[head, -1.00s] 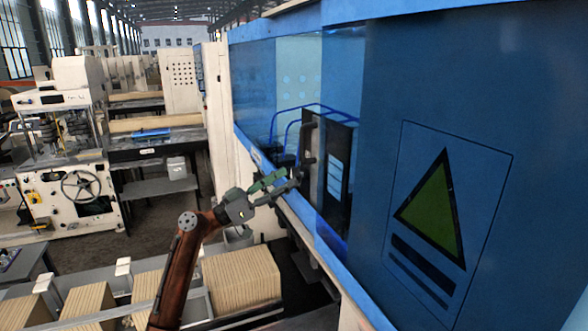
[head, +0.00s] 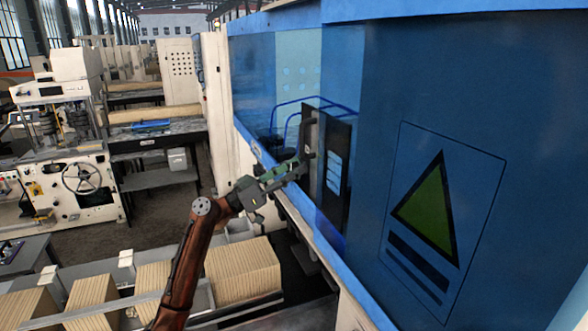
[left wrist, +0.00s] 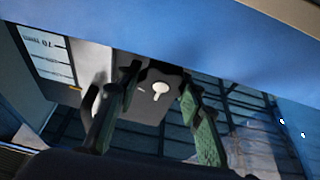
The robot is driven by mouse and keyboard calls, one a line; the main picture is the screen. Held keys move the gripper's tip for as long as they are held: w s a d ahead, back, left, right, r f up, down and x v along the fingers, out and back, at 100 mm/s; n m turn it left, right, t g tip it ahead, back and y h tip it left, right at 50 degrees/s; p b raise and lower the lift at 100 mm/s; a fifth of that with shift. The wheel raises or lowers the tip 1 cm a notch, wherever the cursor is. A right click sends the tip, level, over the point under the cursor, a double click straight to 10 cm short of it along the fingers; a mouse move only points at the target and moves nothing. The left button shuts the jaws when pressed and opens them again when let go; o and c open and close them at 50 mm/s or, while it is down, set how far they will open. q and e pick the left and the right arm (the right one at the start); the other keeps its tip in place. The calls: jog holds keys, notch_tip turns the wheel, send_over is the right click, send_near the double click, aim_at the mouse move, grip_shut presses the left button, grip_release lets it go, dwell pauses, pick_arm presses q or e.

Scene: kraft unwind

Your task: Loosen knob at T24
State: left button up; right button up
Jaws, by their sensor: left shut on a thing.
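No knob marked T24 can be made out in either view. My right gripper is not in view.
The blue machine's panel with a green warning triangle (head: 428,205) fills the right side. Stacks of tan sheets (head: 243,268) lie in a low rack below my arm. A cream machine with a handwheel (head: 82,178) stands at the left, with open floor between.

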pick_arm(q)
jog(key=c, duration=0.4)
jog(key=shift+c, duration=0.2)
jog(key=shift+n+t, duration=0.4)
jog(key=shift+n, duration=0.5)
jog(key=shift+a+r+n+t+y, duration=0.1)
jog(key=shift+n+t+y, duration=0.45)
jog(key=shift+n, duration=0.55)
jog(key=n+t+p, duration=0.1)
jog(key=n, duration=0.1)
jog(key=n+y+p, duration=0.1)
jog(key=shift+w+r+n+t, duration=0.1)
jog(key=shift+r+n+t, duration=0.05)
jog(key=shift+n+t, duration=0.25)
jog(key=shift+a+n+y+p, duration=0.1)
jog(key=shift+n+y+p, duration=0.45)
jog(key=shift+n+p, duration=0.6)
jog(key=shift+t, duration=0.25)
